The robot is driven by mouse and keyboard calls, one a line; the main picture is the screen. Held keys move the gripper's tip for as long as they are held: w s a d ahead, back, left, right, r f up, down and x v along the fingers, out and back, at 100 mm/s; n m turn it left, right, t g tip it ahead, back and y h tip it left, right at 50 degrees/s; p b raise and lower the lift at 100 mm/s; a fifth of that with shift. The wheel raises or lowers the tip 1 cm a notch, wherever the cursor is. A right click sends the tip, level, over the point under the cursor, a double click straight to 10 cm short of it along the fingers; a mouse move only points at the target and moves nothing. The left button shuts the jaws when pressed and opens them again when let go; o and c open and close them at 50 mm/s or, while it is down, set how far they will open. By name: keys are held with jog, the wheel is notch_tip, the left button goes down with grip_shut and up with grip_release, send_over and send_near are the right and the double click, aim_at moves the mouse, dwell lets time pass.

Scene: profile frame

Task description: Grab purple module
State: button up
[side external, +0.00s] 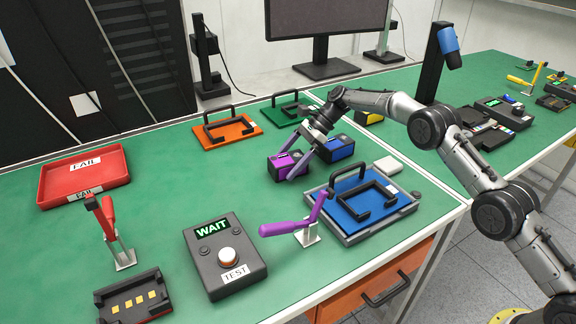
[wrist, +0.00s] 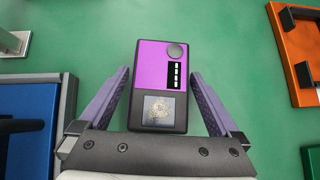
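The purple module (side external: 281,166) is a small dark box with a purple top, lying on the green table near its middle. In the wrist view the purple module (wrist: 160,85) lies between my fingers, with its purple top, grey round knob and small square screen showing. My gripper (side external: 291,167) is down at the module in the side view. In the wrist view my gripper (wrist: 160,90) has its two purple-grey fingers apart, one on each side of the module, with green gaps showing between fingers and module.
A blue module (side external: 338,150) stands right beside the purple one. A blue plate with a black handle (side external: 362,203) lies in front to the right. An orange plate (side external: 226,133) and a green plate (side external: 288,115) lie behind. A test box (side external: 228,258) and red tray (side external: 60,188) are to the left.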

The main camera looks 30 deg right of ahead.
aim_at(282, 159)
jog(key=shift+r, duration=0.1)
jog(key=c, duration=1.4)
jog(key=shift+r, duration=0.45)
notch_tip(282, 159, up, 2)
jog(key=s+d+r, duration=0.1)
jog(key=s+r, duration=0.2)
jog(key=s, duration=0.1)
jog(key=s+r, duration=0.3)
jog(key=s, duration=0.2)
jog(key=s+d+r, duration=0.1)
jog(key=s+r, duration=0.3)
jog(key=shift+s+d, duration=0.3)
jog(key=shift+s, duration=0.1)
